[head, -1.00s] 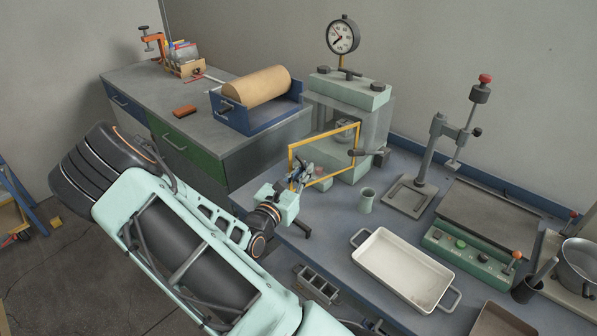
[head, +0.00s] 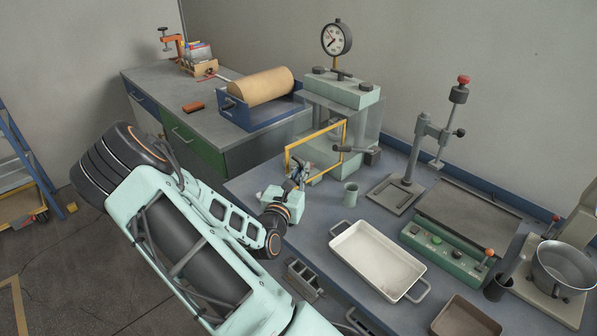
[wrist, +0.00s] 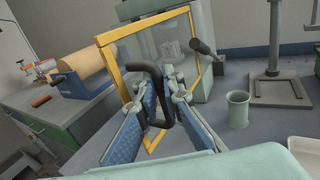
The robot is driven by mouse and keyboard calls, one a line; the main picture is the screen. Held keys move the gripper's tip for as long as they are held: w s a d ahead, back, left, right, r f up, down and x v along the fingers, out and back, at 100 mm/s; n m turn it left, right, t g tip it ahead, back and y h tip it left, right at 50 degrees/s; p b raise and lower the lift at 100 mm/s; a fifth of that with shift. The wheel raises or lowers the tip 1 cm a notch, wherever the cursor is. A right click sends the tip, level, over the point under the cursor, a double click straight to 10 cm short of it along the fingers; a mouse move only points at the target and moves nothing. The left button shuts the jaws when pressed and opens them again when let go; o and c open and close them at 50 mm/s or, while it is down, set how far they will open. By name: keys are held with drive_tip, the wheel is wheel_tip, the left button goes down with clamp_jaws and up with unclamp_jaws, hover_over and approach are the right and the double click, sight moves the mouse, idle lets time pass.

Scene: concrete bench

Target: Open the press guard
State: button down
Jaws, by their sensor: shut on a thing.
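The press (head: 340,95) is pale green with a round dial on top and stands at the back of the blue bench. Its guard is a yellow-framed clear panel (head: 316,137), standing out from the press front at an angle; its right edge is nearest the press. In the wrist view the guard's frame (wrist: 150,39) fills the middle, with a black bar handle (wrist: 157,75) on its near side. My gripper (head: 299,173) is at the guard's left, outer edge. In the wrist view my gripper (wrist: 160,97) is shut on the handle; the exact contact is partly hidden by the fingers.
A dark press lever (head: 352,149) sticks out near the guard's right edge. A green cup (head: 350,194) and a white tray (head: 334,230) stand right of my gripper. A blue roller unit (head: 265,117) is on the cabinet behind left. The floor at left front is mostly clear.

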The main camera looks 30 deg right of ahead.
drive_tip(key=shift+s, duration=0.1)
idle(0.5)
drive_tip(key=c, duration=2.1)
unclamp_jaws()
drive_tip(key=v, duration=1.2)
drive_tip(key=shift+s+d, duration=0.1)
